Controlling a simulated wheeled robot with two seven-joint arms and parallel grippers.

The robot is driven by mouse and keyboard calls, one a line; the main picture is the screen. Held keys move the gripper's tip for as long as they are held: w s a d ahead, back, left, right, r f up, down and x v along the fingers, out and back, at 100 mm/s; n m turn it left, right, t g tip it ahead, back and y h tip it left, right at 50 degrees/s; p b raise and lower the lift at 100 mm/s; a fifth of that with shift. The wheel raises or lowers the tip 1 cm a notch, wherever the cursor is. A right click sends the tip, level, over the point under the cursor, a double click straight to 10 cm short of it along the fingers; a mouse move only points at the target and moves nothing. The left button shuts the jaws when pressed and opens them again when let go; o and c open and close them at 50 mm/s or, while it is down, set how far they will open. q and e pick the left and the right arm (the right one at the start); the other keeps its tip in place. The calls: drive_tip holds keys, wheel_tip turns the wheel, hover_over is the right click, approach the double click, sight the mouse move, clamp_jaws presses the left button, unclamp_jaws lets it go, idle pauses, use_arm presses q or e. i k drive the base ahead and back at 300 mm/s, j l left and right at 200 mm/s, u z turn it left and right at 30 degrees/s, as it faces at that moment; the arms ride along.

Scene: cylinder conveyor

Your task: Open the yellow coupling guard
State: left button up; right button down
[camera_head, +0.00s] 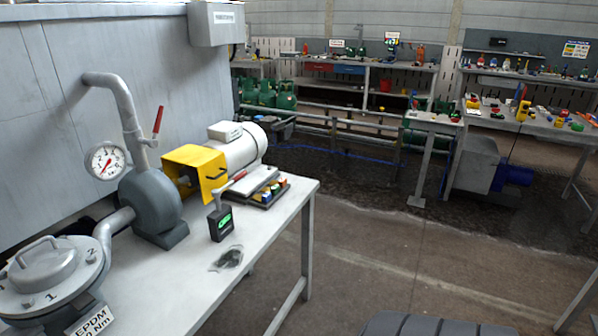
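The yellow coupling guard (196,162) sits on the grey bench between the grey pump (152,203) and the white motor (238,147). It is a box-like cover with a dark handle on its right side. Its near face looks open, with a shaft or coupling partly showing at its left. Whether the guard is latched cannot be told. Neither of my grippers is in view.
A small black device with a green screen (221,224), a tray of coloured parts (268,193) and a dark patch (229,258) are on the bench (180,291). A pressure gauge (105,161), a red-handled valve (157,122) and a lidded vessel (50,272) stand at left.

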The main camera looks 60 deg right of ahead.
sight(211, 164)
drive_tip(key=z, duration=1.45)
drive_tip(key=i+l+u, duration=0.7)
drive_tip(key=l, duration=0.35)
drive_tip(key=i+l+u, duration=0.35)
drive_tip(key=l, duration=0.3)
drive_tip(key=l+u, duration=0.35)
drive_tip(key=l, duration=0.3)
drive_tip(key=i+l+u, duration=0.1)
drive_tip(key=l+u, duration=0.25)
drive_tip(key=l, duration=0.45)
drive_tip(key=l+u, duration=0.35)
drive_tip(key=l, duration=0.35)
